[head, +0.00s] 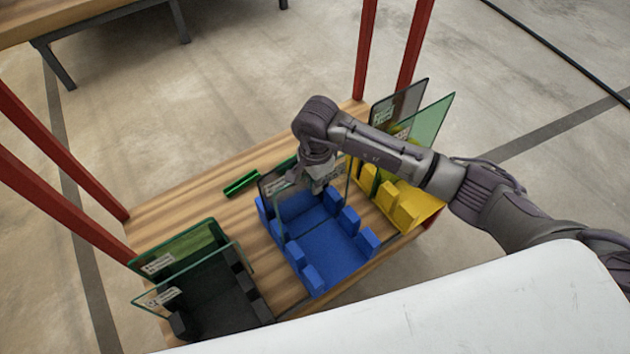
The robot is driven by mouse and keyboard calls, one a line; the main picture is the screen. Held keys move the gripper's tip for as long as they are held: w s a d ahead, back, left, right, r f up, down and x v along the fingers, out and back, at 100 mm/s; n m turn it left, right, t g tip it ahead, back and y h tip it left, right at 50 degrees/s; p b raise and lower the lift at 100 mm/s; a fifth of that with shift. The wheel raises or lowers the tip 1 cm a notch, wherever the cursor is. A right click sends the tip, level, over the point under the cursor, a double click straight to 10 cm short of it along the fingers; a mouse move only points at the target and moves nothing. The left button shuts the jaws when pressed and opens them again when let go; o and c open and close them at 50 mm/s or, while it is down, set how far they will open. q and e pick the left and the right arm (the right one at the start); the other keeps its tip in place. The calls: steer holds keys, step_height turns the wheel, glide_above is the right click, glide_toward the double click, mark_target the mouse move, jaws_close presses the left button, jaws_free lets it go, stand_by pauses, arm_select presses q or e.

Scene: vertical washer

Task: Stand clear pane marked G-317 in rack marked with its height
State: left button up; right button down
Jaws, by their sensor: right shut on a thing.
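My right gripper (316,182) comes in from the right and is shut on a see-through pane (272,182) at the blue rack (335,250). The pane is upright, with a label at its left; the gripper hides much of it. I cannot tell whether its bottom edge is seated in the rack. The black rack (222,310) at the left holds greenish panes (180,250) with white labels. The yellow rack (405,205) at the right holds a grey pane (400,100) and a green pane (430,118). No label is readable. My left gripper is out of view.
The racks stand on a wooden table (180,208) with red posts (62,190) at its sides. Bare wood shows between the black and blue racks. A white surface (430,310) fills the lower right.

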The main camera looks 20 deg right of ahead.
steer(key=shift+w+f+b, duration=0.1)
steer(key=shift+f+b, duration=1.4)
steer(key=shift+f, duration=0.25)
steer(key=shift+f+b, duration=0.6)
steer(key=c, duration=1.2)
jaws_free()
steer(key=shift+c, duration=0.2)
steer(key=r, duration=1.2)
steer(key=shift+s, duration=0.2)
step_height(320, 180, up, 10)
steer(key=p, duration=0.4)
steer(key=shift+p, duration=0.35)
